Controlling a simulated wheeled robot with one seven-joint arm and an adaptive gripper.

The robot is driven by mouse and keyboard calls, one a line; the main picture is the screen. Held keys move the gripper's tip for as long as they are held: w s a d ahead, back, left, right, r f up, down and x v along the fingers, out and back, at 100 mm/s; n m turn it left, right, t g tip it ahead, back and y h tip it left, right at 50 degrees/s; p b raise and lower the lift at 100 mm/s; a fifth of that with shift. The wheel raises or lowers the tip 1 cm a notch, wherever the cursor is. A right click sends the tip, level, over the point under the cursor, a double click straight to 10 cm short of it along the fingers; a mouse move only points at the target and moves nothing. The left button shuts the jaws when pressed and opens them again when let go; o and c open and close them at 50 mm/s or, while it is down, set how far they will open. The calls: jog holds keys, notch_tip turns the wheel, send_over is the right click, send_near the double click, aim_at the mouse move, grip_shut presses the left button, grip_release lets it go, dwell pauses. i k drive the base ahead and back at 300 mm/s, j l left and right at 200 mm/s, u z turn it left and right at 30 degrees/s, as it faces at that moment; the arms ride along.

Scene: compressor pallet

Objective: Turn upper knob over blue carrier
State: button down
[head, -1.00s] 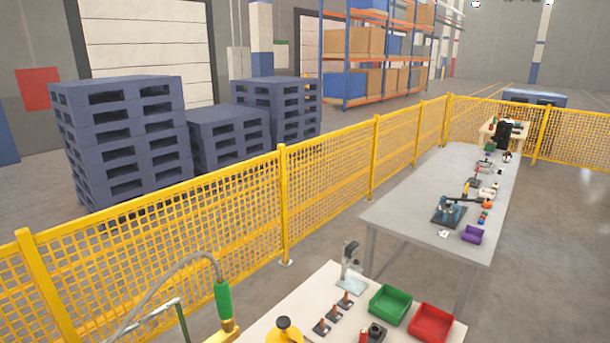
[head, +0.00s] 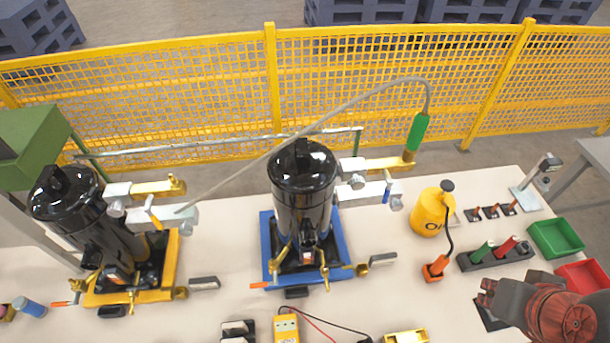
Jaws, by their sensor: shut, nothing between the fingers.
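The blue carrier (head: 267,240) stands left of centre on the bench and holds an upright black compressor (head: 303,205). Two grey valve blocks stick out to the right of the compressor's top. A small round grey knob (head: 357,181) sits at the upper block (head: 352,165). Another grey knob (head: 396,204) sits at the end of the lower block (head: 365,193), near a blue lever (head: 387,192). My gripper (head: 484,292) is shut and empty at the lower right, well to the right of the carrier and knobs, touching neither. My wrist hides part of the bench there.
A yellow carrier (head: 174,260) with a second black compressor (head: 95,225) stands left. A grey hose (head: 300,130) arches behind the bench to a green handle (head: 418,131). A yellow oil can (head: 430,213) and a tool holder (head: 500,262) stand between carrier and gripper. Yellow fencing runs behind.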

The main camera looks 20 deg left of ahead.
aim_at(357, 183)
jog(key=u, duration=1)
jog(key=k+j+z, duration=0.1)
jog(key=j, duration=0.25)
jog(key=k+j+z, duration=0.1)
jog(key=j, duration=0.3)
jog(key=k+j+z, duration=0.1)
jog(key=k+j, duration=0.15)
jog(key=k+j+z, duration=0.1)
jog(key=j, duration=0.3)
jog(key=k, duration=0.75)
